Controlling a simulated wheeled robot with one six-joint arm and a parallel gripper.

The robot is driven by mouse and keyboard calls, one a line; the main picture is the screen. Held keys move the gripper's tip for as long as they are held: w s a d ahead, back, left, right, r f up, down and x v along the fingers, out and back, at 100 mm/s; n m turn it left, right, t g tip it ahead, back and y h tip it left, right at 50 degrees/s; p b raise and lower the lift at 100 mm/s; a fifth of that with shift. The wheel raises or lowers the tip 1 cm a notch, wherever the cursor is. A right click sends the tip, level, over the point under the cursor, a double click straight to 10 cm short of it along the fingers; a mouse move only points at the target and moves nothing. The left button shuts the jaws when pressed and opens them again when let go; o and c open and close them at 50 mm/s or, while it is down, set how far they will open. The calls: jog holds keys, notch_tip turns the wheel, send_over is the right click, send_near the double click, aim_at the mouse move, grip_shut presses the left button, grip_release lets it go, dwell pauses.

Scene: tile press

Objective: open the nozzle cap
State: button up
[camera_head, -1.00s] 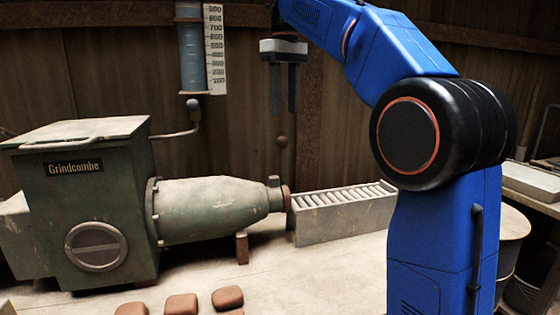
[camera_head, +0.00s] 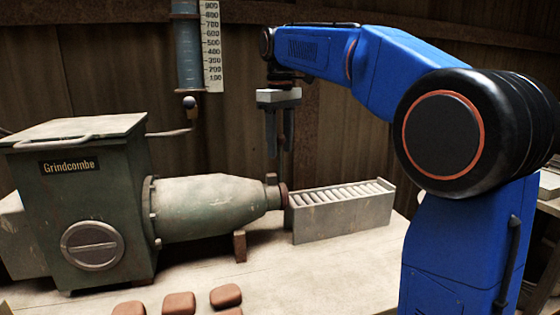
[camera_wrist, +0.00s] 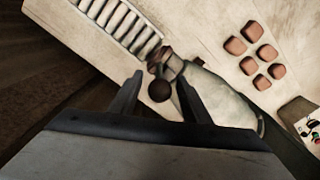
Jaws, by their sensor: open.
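The nozzle cap (camera_head: 283,196) is a dark reddish disc at the right end of the press's tapered green barrel (camera_head: 205,207), and looks closed over its mouth. A thin upright lever with a dark ball knob rises at the cap; the knob (camera_wrist: 159,91) shows in the wrist view. My gripper (camera_head: 280,152) points down above the cap, around the lever's upper part. In the wrist view its fingers (camera_wrist: 158,79) are spread, with the knob between their tips and a gap on each side. In the head view the fingers partly hide the knob and lever.
A grey roller tray (camera_head: 340,213) stands right of the nozzle. The green Grindcombe housing (camera_head: 90,200) is at left. A bent pipe with a ball (camera_head: 190,103) and a scaled tube (camera_head: 188,55) are behind. Several brown tiles (camera_head: 180,303) lie on the front of the table.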

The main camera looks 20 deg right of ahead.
send_over(280, 182)
jog(key=shift+w+d+f, duration=0.1)
jog(key=shift+w+f, duration=0.05)
jog(key=shift+f, duration=1.1)
jog(key=shift+w+f, duration=0.1)
jog(key=shift+f, duration=1.15)
jog(key=shift+c, duration=0.6)
grip_shut()
